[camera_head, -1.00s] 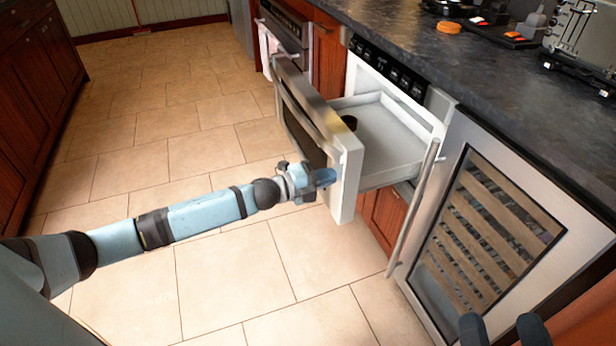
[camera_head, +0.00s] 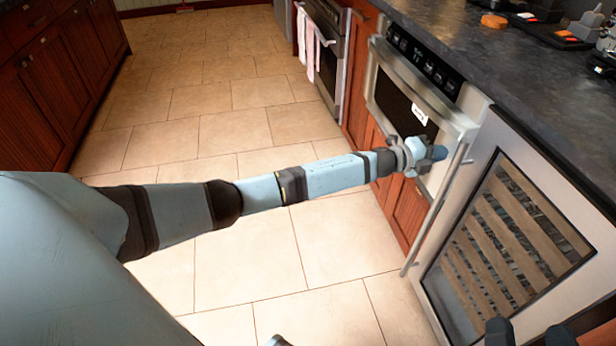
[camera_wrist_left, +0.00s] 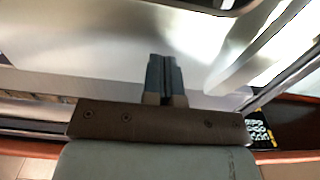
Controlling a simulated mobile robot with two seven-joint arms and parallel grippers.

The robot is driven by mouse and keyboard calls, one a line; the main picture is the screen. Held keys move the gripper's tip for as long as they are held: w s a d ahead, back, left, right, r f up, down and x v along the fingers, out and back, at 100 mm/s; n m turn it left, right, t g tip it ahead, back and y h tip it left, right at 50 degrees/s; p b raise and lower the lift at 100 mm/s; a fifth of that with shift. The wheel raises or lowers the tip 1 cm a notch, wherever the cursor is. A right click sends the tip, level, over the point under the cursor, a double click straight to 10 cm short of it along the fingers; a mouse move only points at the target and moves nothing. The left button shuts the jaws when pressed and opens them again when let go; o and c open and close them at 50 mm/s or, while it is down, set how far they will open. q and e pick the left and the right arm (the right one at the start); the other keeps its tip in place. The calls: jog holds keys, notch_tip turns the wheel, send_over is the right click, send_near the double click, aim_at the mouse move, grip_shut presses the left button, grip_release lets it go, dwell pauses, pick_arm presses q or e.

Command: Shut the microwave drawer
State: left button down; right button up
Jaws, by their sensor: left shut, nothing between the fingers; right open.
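The microwave drawer (camera_head: 400,107) has a steel front with a dark window and a white label. In the head view its front lies close to the cabinet face, below the black control panel (camera_head: 425,62), and no drawer interior shows. My left gripper (camera_head: 438,153) is shut and empty, at the lower right part of the drawer front. In the left wrist view its closed fingers (camera_wrist_left: 165,75) point at the steel surface (camera_wrist_left: 110,40); I cannot tell whether they touch it. My right gripper (camera_head: 530,335) shows only as dark fingertips, apart, at the bottom right edge.
A glass-door cooler (camera_head: 510,240) with a long handle (camera_head: 435,210) stands just right of the drawer. An oven (camera_head: 325,50) with a towel is to the left. The dark countertop (camera_head: 500,70) runs above. The tiled floor (camera_head: 240,270) is clear.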

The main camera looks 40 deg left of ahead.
pick_arm(q)
jog(key=shift+x, duration=1.05)
pick_arm(e)
jog(key=shift+s+a+f, duration=0.1)
jog(key=shift+f, duration=0.45)
